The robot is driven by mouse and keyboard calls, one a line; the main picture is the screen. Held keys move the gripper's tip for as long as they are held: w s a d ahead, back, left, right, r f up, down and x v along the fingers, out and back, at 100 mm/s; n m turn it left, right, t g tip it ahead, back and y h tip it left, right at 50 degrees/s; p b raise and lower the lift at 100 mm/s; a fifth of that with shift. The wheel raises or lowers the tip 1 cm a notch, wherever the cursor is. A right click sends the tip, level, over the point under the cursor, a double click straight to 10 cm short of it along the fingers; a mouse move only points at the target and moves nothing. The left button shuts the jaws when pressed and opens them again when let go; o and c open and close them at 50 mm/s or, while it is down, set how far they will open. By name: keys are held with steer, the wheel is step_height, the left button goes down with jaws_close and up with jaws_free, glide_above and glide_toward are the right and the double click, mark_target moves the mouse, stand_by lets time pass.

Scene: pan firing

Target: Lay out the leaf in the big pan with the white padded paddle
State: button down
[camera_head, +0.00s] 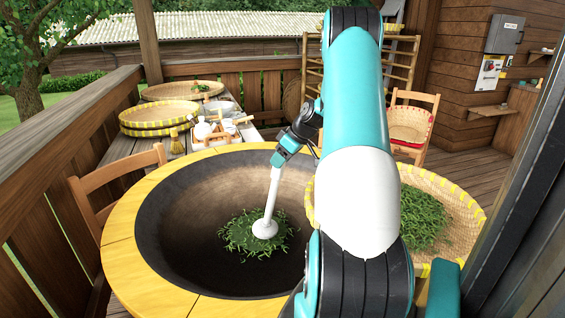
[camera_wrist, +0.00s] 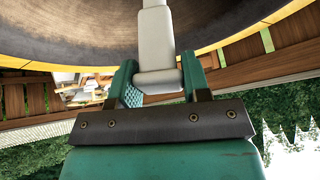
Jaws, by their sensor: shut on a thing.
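The big pan (camera_head: 190,225) is a wide dark bowl set in a yellow wooden ring. A heap of green leaf (camera_head: 240,236) lies at its bottom. My gripper (camera_head: 285,152) is above the far side of the pan, shut on the white padded paddle (camera_head: 271,195). The paddle slants slightly, with its round padded head down on the leaf heap. In the wrist view the paddle's handle (camera_wrist: 157,45) is between the two green fingers (camera_wrist: 157,85). The paddle's head is out of the wrist view.
A woven basket (camera_head: 460,225) of green leaf stands right of the pan, partly behind my arm. A side table behind holds stacked baskets (camera_head: 158,117) and small items. Wooden chairs (camera_head: 120,180) stand at left and back right. A railing (camera_head: 70,140) runs along the left.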

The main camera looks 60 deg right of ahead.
step_height(320, 180, up, 17)
steer(key=p, duration=1.1)
stand_by(0.6)
